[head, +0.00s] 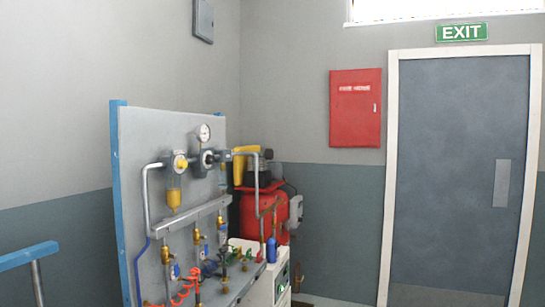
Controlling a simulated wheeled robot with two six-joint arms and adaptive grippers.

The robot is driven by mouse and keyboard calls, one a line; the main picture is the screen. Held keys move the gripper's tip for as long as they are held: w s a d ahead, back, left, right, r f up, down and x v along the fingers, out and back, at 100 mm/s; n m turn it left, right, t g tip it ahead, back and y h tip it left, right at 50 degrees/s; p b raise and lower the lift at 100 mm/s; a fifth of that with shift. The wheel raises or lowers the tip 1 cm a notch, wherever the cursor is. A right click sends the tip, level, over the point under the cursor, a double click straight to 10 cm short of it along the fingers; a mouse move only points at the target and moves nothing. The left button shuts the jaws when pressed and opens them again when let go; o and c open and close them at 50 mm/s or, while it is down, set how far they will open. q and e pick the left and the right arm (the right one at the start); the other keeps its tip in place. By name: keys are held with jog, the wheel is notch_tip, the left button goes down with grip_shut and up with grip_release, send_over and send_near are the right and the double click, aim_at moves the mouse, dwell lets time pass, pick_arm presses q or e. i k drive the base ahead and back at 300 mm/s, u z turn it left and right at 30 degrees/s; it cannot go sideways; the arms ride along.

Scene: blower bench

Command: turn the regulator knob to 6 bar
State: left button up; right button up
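The grey panel (137,150) with blue side posts stands left of centre in the head view, seen at an angle. Near its top is a round white-faced pressure gauge (203,132); its needle is too small to read. Just below the gauge is a dark, round regulator knob (207,158) on a grey body in the pipe line. Left of it is a unit with a yellow cap (181,163) and an amber bowl (173,198) beneath. Any scale on the knob is too small to read. Neither gripper is in view, and nothing touches the knob.
Brass valves (167,254) and red coiled hoses (182,290) sit low on the panel. A red tank machine (250,212) stands behind it, beside a white cabinet (263,284). A blue rail (28,256) is at lower left. A grey door (455,170) is at right.

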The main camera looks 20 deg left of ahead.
aim_at(209, 159)
jog(key=u, duration=0.05)
jog(key=i, duration=2.1)
jog(key=u, duration=0.35)
